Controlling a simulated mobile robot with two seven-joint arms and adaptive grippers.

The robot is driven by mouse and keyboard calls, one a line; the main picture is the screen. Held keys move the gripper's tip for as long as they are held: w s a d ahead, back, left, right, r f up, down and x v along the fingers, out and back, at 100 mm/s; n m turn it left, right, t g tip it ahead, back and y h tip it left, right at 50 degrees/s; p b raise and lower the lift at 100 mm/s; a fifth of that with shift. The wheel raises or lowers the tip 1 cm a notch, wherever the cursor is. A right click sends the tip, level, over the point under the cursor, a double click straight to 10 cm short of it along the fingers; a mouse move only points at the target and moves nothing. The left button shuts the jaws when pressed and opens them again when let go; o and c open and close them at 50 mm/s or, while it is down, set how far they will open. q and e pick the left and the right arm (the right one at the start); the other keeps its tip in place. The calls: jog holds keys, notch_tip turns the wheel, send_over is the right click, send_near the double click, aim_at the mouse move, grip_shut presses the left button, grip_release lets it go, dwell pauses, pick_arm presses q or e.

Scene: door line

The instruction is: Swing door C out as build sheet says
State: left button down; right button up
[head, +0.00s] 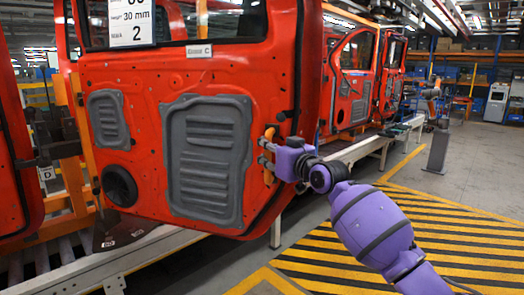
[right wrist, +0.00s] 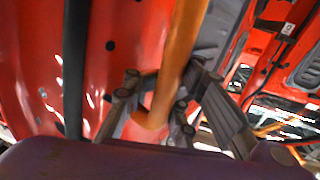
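Door C (head: 151,70) is the large red door panel with grey inner covers, its label (head: 199,51) near the top. It looks closed to slightly ajar; I cannot tell which. The build sheet (head: 130,22) above it is cut off at the top and reads "30 mm" and "2". My right gripper (head: 265,152) is at the orange handle (head: 269,177) on the door's right edge. In the right wrist view the orange handle bar (right wrist: 182,50) lies between the fingers (right wrist: 163,78), which appear shut on it. My left gripper is not in view.
A conveyor frame (head: 90,272) runs beneath the door. More red doors (head: 355,75) hang behind on the right. Yellow-black floor stripes (head: 440,235) lie clear at the right. A grey post (head: 437,150) stands beyond them.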

jog(key=o, duration=0.5)
jog(key=shift+d+f, duration=0.2)
jog(key=shift+d, duration=0.7)
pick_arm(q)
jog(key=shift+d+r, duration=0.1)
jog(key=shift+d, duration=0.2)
pick_arm(e)
jog(key=shift+o, duration=0.2)
jog(key=shift+a+r, duration=0.1)
jog(key=shift+s+a, duration=0.1)
jog(key=shift+a, duration=0.1)
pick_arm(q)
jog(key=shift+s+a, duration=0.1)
pick_arm(e)
jog(key=v, duration=1.2)
jog(key=shift+r, duration=0.1)
